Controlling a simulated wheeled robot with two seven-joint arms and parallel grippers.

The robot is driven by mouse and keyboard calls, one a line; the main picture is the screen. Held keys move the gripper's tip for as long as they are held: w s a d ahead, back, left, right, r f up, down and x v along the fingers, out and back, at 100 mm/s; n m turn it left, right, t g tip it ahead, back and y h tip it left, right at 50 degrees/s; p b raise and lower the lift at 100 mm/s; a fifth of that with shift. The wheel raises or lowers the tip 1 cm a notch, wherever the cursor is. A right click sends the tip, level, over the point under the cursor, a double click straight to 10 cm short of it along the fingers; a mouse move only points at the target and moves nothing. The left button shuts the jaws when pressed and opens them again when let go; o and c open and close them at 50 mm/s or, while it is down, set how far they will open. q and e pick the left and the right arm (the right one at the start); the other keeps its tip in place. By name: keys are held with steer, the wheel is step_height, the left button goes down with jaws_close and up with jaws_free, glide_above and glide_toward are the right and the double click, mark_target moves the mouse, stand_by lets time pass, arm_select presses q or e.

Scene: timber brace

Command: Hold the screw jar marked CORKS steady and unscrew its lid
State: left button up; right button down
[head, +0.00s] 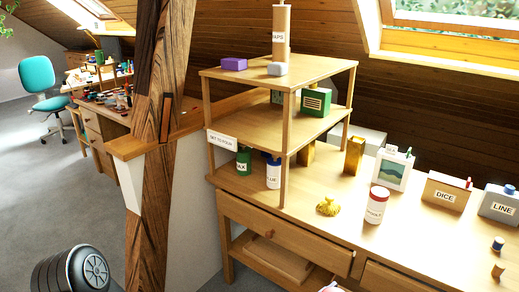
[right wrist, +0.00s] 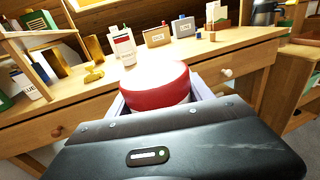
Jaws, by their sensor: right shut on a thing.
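In the right wrist view my right gripper (right wrist: 160,98) is shut on a round thing with a red side and a pale top (right wrist: 152,80). Its pale fingers sit on either side of it. No label shows on this held thing, so I cannot read whether it is the CORKS jar or its lid; its lower part is hidden behind my gripper body. It is in front of the bench edge. I see no readable CORKS label in either view. My left gripper is not in view.
A white jar with a red lid (head: 375,208) stands on the bench, beside a gold ornament (head: 328,207). A DICE box (head: 446,192) and a LINE box (head: 498,204) stand right. A two-tier shelf (head: 265,80) and a timber post (head: 158,120) rise left. A drawer (head: 285,240) sits below.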

steer(key=shift+s+r, duration=0.15)
steer(key=shift+s, duration=0.05)
stand_by(0.4)
steer(key=w+a+f+n+t+y, duration=0.2)
steer(key=a+n+t+y, duration=0.4)
steer(key=a, duration=0.9)
steer(key=n+y, duration=0.2)
steer(key=y, duration=0.2)
steer(key=shift+a, duration=0.3)
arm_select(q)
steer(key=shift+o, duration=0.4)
